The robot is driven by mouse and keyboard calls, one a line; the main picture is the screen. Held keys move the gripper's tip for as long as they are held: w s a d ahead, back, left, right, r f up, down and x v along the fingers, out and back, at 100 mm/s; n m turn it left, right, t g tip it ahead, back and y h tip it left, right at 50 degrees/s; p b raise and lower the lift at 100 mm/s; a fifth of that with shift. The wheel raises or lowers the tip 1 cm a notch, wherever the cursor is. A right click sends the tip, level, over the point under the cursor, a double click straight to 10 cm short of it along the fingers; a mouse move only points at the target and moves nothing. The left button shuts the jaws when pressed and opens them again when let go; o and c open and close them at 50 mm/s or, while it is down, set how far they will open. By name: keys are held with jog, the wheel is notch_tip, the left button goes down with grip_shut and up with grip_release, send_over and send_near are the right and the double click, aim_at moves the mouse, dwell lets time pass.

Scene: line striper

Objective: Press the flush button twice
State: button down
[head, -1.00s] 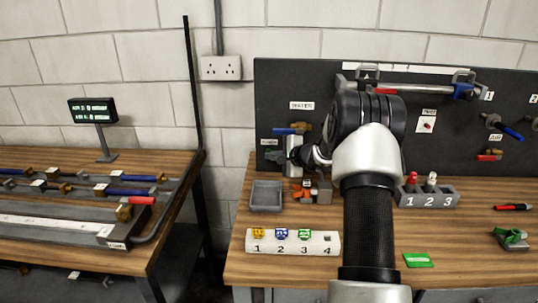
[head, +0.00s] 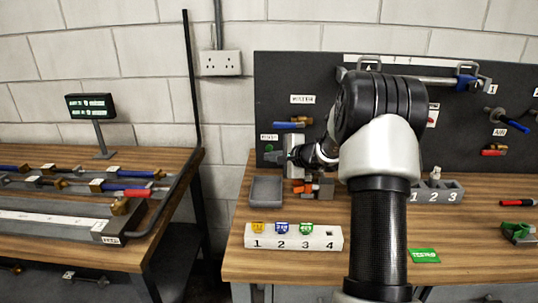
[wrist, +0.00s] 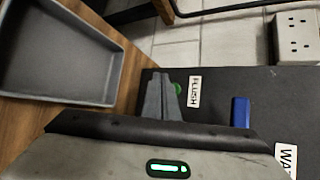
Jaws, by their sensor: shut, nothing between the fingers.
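The green flush button (head: 268,148) sits on the dark back panel just below the FLUSH label (head: 268,137), at the panel's left end. In the wrist view the button (wrist: 177,88) shows beside the fingers, partly hidden by them, with the FLUSH label (wrist: 194,91) to its right. My gripper (head: 274,157) is shut and empty, its tips close to the button, slightly below and right of it in the head view. The fingers also show in the wrist view (wrist: 159,80). I cannot tell whether they touch the button.
A grey tray (head: 265,192) lies on the bench below my gripper. A blue-handled valve (head: 290,125) under the WATER label is on the panel to the right. A white numbered block (head: 293,237) stands at the bench front. Orange and grey parts (head: 310,187) lie below my wrist.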

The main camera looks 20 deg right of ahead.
jog(key=shift+s+a+f+b, duration=0.1)
jog(key=shift+s+a+b, duration=0.15)
jog(key=shift+s+b, duration=0.25)
jog(key=shift+s+a+f+b, duration=0.1)
jog(key=shift+s+a+b, duration=0.1)
jog(key=shift+s+b, duration=0.3)
jog(key=shift+s+r, duration=0.15)
jog(key=shift+s, duration=0.1)
jog(key=shift+a, duration=0.1)
